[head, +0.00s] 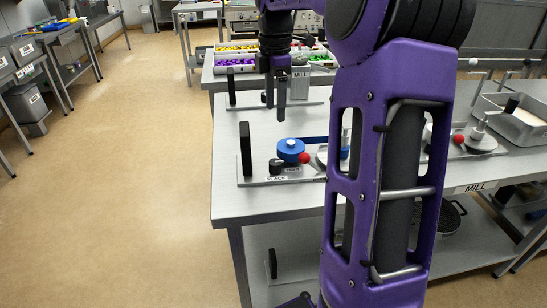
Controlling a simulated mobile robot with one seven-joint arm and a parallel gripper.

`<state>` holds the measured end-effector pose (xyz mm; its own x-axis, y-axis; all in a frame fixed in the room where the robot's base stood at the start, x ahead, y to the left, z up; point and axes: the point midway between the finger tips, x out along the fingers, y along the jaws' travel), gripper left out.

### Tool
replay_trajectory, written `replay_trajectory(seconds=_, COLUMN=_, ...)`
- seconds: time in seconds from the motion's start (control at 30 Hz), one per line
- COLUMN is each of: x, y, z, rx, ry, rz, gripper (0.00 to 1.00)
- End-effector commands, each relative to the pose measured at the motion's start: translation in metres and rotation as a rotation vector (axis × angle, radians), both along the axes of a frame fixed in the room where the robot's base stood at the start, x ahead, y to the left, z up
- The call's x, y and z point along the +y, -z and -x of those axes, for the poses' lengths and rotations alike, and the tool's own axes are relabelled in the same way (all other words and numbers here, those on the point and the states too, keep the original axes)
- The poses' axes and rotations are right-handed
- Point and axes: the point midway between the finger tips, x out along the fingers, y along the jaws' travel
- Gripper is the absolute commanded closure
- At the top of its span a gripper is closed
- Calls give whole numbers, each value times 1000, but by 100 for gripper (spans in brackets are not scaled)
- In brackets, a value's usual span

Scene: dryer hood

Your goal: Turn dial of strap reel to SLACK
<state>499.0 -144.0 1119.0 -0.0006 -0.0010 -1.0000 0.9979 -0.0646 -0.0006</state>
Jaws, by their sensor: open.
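The strap reel shows in the head view as a round blue drum (291,148) on a grey base plate (252,180) near the table's left front edge. A small black dial (275,166) sits in front of the drum. A label reading SLACK (276,178) is just below the dial; a second label to its right is too small to read. The dial's pointer direction cannot be made out. My gripper (276,105) points down, open and empty, appearing above and behind the drum, apart from the dial. My purple arm hides the reel's right side.
A black upright plate (245,149) stands left of the drum. A red ball knob (304,158) is close to the drum's right. Trays of coloured pieces (236,63) lie behind. A metal tray (515,120) is at right. The floor at left is clear.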

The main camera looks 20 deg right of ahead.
Motion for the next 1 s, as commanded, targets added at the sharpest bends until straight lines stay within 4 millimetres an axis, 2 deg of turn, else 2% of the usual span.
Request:
replay_trajectory(seconds=0.17, x=0, y=28, z=1, rx=6, ry=-2, rz=-2, gripper=29)
replay_trajectory(seconds=0.7, x=0, y=142, z=0, rx=2, ry=0, rz=-2, gripper=29)
replay_trajectory(seconds=0.8, x=0, y=156, z=0, rx=1, ry=0, rz=-1, gripper=29)
replay_trajectory(seconds=1.0, x=0, y=170, z=0, rx=-1, ry=1, rz=-1, gripper=29)
